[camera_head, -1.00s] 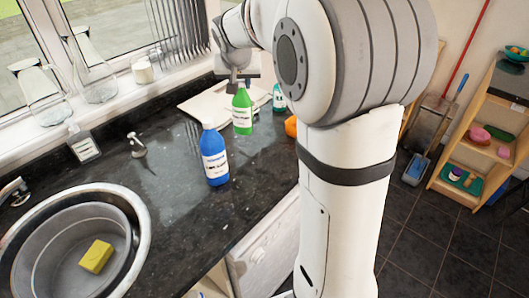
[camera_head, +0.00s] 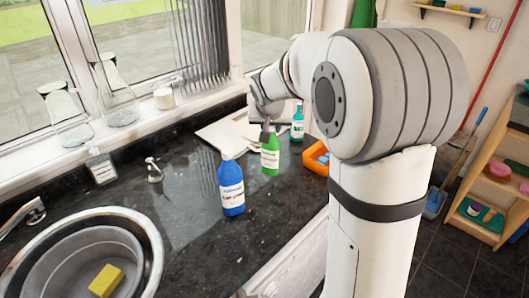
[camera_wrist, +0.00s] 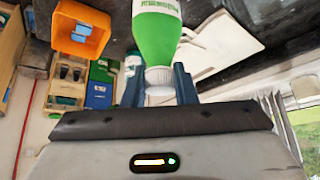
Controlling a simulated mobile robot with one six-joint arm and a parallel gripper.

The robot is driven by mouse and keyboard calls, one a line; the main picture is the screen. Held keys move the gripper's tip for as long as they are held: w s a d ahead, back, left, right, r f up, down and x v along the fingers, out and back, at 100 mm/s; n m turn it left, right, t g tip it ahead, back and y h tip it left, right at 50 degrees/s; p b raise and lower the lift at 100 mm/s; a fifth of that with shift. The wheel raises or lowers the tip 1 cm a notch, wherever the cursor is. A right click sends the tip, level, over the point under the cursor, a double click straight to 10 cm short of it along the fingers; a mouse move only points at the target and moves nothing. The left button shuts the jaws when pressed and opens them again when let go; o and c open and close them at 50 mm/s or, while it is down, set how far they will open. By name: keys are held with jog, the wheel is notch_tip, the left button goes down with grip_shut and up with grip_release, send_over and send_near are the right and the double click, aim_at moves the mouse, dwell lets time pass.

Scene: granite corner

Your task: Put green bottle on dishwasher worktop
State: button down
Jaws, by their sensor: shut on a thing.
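The green bottle (camera_head: 270,157) with a white label stands upright in my gripper (camera_head: 266,129), over the dark granite worktop (camera_head: 185,215). I cannot tell whether its base touches the stone. In the wrist view, the two blue fingers of my gripper (camera_wrist: 158,88) are shut on the bottle's white ribbed neck, and the green bottle (camera_wrist: 157,38) extends beyond them. A white appliance front (camera_head: 285,272) shows below the worktop edge, partly hidden by my arm.
A blue bottle (camera_head: 231,186) stands nearby at the front left. A teal bottle (camera_head: 297,122) and an orange container (camera_head: 316,158) are behind and right. A white board (camera_head: 222,133) lies behind. The sink (camera_head: 150,245) is at the left. Bare stone lies between sink and bottles.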

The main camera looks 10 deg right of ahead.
aim_at(271, 139)
jog(key=shift+f, duration=2.65)
jog(key=shift+f, duration=0.15)
jog(key=c, duration=1.2)
grip_release()
jog(key=shift+o, duration=0.2)
